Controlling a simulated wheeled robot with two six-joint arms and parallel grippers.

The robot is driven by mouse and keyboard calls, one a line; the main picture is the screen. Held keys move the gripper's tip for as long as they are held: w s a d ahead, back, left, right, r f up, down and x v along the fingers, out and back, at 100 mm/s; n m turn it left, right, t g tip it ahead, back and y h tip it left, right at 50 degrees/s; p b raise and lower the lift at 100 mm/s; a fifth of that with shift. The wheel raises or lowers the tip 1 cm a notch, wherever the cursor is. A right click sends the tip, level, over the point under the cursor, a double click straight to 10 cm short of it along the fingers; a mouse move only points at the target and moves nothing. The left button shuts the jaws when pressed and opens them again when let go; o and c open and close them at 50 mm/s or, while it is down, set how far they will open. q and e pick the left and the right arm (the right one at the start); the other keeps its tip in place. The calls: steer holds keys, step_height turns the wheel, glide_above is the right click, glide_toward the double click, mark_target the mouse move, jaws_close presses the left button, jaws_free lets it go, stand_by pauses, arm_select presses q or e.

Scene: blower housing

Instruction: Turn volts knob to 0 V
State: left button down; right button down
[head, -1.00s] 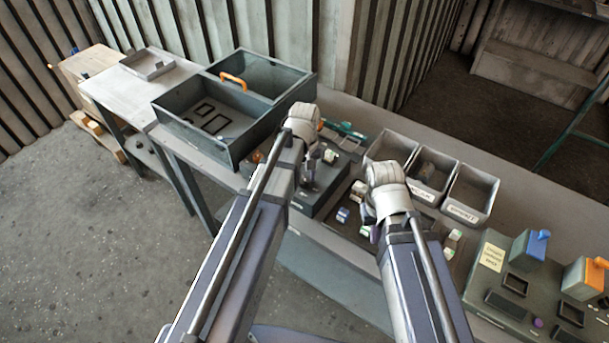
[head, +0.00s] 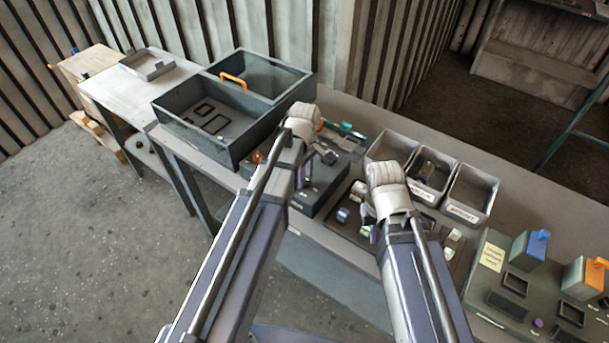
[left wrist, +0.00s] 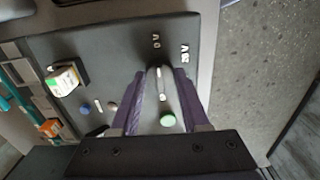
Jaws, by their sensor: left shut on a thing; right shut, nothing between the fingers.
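The dark power supply panel (left wrist: 110,50) fills much of the left wrist view, with the printed marks "0 V" (left wrist: 157,41) and "25 V" (left wrist: 184,55). My left gripper (left wrist: 160,88) is shut on the volts knob (left wrist: 159,73), its purple fingers on either side. A pale mark on the knob lies just below the "0 V" print; its exact angle is partly hidden by the fingers. In the head view my left gripper (head: 306,172) is over the dark unit (head: 328,187). My right gripper (head: 370,228) is shut and empty over the dark mat, its fingertips mostly hidden.
A green button (left wrist: 167,120) is close below the fingers. A labelled block (left wrist: 64,82) sits at the panel's left. In the head view a divided grey crate (head: 185,133) stands left, several grey bins (head: 470,192) right, and a station with blue and orange blocks (head: 495,290) far right.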

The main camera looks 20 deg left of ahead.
mark_target(305, 177)
stand_by(0.5)
arm_select(q)
steer(key=shift+c, duration=1.9)
jaws_free()
steer(key=shift+r, duration=0.1)
step_height(305, 177, up, 8)
steer(key=p, duration=0.8)
steer(key=shift+f, duration=0.2)
